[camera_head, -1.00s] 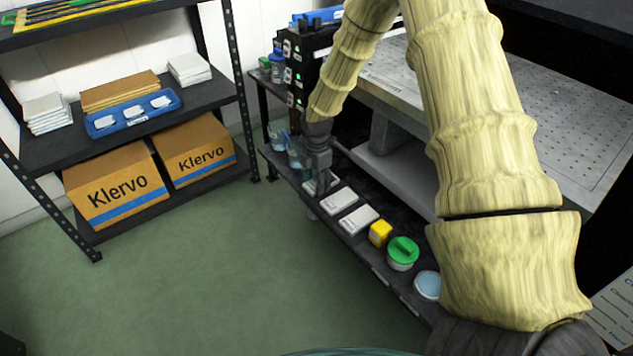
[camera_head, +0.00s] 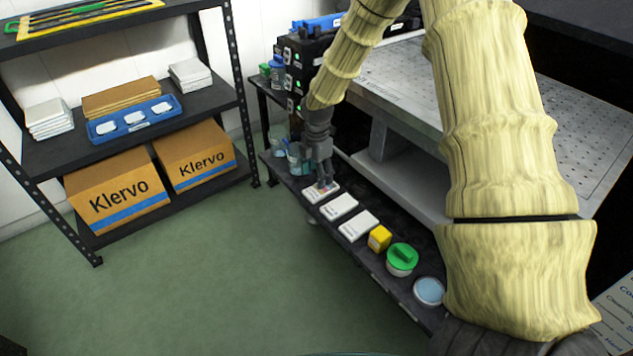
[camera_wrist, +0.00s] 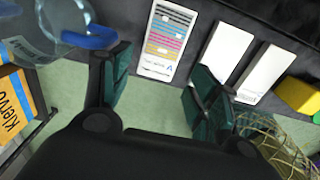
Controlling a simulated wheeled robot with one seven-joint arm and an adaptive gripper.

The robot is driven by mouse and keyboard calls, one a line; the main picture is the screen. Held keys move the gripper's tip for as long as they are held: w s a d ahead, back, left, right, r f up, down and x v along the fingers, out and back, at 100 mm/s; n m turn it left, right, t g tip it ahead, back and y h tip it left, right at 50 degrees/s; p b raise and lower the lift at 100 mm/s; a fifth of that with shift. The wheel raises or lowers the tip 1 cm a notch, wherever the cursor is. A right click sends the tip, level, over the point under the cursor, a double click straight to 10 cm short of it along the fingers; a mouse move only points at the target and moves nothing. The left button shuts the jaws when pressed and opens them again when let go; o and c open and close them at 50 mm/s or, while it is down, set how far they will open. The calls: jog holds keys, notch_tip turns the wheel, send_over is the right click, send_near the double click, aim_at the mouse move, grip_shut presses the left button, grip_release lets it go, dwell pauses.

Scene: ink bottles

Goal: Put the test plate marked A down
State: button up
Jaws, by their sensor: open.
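The test plate marked A (camera_wrist: 167,40) is a white slab with rows of coloured stripes and an A near its lower edge. It lies flat on the dark lower shelf; it also shows in the head view (camera_head: 314,195), partly behind my gripper. My gripper (camera_head: 324,186) is above it, pointing down. In the wrist view my gripper (camera_wrist: 160,90) is open, its dark green pads wide apart. The plate lies beyond the gap between the fingertips, apart from both pads.
Two plain white plates (camera_head: 340,206) (camera_head: 358,226), a yellow block (camera_head: 379,238), a green-lidded jar (camera_head: 402,258) and a round blue-topped dish (camera_head: 429,291) stand in line along the shelf. A clear bottle with a blue part (camera_wrist: 65,25) is close to the left finger.

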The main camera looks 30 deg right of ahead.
aim_at(317, 191)
notch_tip(317, 191, up, 6)
jog(key=shift+p, duration=0.4)
